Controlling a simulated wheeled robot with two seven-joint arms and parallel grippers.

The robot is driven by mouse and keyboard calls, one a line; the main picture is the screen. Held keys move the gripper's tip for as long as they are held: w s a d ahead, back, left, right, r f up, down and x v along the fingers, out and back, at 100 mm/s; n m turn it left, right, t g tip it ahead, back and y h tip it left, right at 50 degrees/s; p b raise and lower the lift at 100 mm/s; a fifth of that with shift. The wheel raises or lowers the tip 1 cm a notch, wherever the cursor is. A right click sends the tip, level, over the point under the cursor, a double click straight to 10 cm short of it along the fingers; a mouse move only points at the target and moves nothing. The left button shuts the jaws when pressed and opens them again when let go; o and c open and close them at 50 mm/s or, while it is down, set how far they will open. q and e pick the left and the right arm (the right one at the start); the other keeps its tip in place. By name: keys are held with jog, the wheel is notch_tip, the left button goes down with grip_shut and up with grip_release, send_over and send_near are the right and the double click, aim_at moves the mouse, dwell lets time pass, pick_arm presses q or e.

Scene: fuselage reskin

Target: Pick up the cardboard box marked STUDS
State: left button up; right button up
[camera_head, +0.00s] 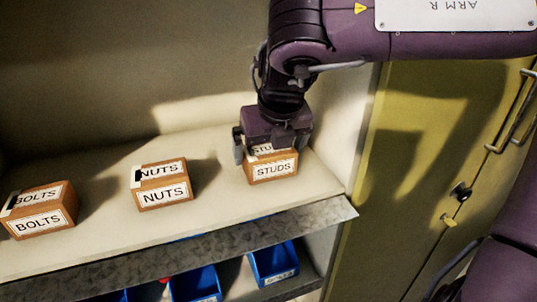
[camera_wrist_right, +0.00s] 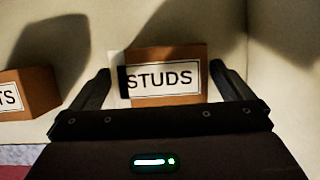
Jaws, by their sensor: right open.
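The cardboard box marked STUDS (camera_head: 272,171) stands on the shelf at the right end of a row of boxes. My right gripper (camera_head: 268,148) is over it, pointing down, and hides part of its top. In the right wrist view the STUDS box (camera_wrist_right: 165,88) lies between the two open fingers of the right gripper (camera_wrist_right: 160,80). A finger shows on each side of it, and I cannot tell whether either touches it. My left gripper is not in view.
The NUTS box (camera_head: 162,188) and the BOLTS box (camera_head: 38,212) stand to the left on the same shelf (camera_head: 110,215). Blue bins (camera_head: 272,265) sit below the shelf's metal front edge. A yellow cabinet (camera_head: 425,150) with a handle is close on the right.

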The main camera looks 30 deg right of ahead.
jog(key=shift+w+f, duration=0.2)
jog(key=shift+f, duration=0.3)
jog(key=c, duration=0.7)
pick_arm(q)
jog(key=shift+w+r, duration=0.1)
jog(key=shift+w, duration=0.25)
pick_arm(e)
jog(key=c, duration=0.4)
